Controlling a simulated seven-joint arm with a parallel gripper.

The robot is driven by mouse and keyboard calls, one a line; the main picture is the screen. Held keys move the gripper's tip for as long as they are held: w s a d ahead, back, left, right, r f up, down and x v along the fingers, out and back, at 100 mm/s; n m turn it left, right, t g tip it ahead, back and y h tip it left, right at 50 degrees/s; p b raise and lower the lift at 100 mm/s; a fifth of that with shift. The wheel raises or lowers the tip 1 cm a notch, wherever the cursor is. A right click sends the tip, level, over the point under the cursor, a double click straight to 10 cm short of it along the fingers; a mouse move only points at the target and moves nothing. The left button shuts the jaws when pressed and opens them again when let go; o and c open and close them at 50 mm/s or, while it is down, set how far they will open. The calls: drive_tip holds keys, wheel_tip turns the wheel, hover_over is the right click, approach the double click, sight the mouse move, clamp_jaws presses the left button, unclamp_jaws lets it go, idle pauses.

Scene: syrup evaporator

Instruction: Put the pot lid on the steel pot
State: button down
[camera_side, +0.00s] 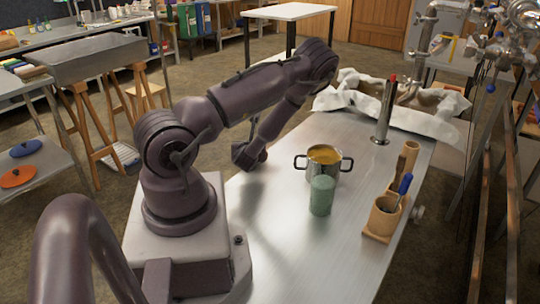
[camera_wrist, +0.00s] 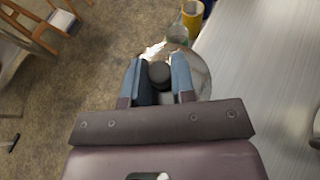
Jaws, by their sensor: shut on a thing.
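The steel pot (camera_side: 323,168) stands upright on the metal table in the side view, two handles out and amber contents showing at its open top. My gripper (camera_wrist: 158,62) is shut on the dark round knob of the pot lid (camera_wrist: 201,76) in the wrist view. The lid looks like a pale, partly see-through disc beyond the blue fingers. In the side view my gripper (camera_side: 249,156) is to the left of the pot and apart from it, near the table's left edge. The lid is not clearly seen there.
A green glass (camera_side: 321,195) stands just in front of the pot. A wooden holder (camera_side: 383,218) with a blue-handled tool is at the right. A steel cylinder (camera_side: 384,115) with a red top stands behind, before a cloth-lined box (camera_side: 425,108). The front table surface is clear.

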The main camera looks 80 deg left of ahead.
drive_tip(key=s+a, duration=0.5)
